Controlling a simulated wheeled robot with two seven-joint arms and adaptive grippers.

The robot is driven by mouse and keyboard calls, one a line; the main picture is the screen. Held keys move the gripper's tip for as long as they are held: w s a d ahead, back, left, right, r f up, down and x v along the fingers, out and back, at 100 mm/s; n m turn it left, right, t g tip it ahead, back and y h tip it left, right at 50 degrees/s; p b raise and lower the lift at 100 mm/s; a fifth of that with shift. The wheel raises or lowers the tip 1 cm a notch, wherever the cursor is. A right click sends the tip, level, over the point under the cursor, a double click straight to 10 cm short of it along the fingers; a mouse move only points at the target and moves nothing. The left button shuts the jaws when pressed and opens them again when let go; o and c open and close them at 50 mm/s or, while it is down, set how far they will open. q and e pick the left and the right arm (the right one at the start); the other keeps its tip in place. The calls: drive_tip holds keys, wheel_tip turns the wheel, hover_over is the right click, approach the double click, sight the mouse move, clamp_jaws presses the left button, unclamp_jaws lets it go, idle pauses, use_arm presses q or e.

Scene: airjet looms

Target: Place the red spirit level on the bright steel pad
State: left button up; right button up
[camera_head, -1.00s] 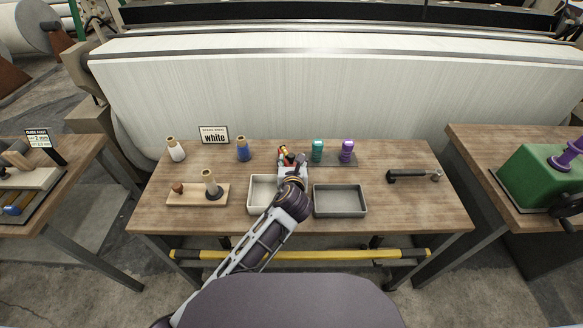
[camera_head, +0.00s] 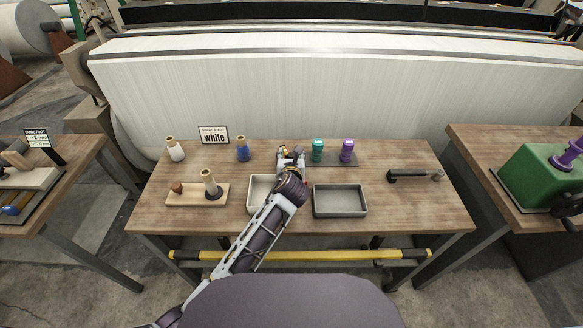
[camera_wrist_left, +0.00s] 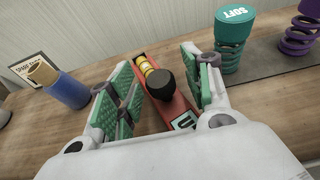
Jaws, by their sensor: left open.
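The red spirit level (camera_wrist_left: 176,106), with a yellow vial and a black knob on top, lies between the finger pads of my left gripper (camera_wrist_left: 156,84) in the left wrist view. The pads are apart, with a visible gap on the left side; I cannot tell whether the right pads touch the level. In the head view my left gripper (camera_head: 291,153) is low over the back middle of the table and hides most of the level. I cannot make out a bright steel pad in either view. My right gripper is not in view.
A teal spring piece (camera_head: 317,151) and a purple one (camera_head: 347,151) stand on a dark plate just right of the gripper. Two trays, one pale (camera_head: 254,198) and one grey (camera_head: 340,212), sit in front. A black-handled tool (camera_head: 408,176) lies right.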

use_arm(q)
clamp_jaws()
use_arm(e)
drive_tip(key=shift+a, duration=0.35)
use_arm(q)
drive_tip(key=shift+r, duration=0.1)
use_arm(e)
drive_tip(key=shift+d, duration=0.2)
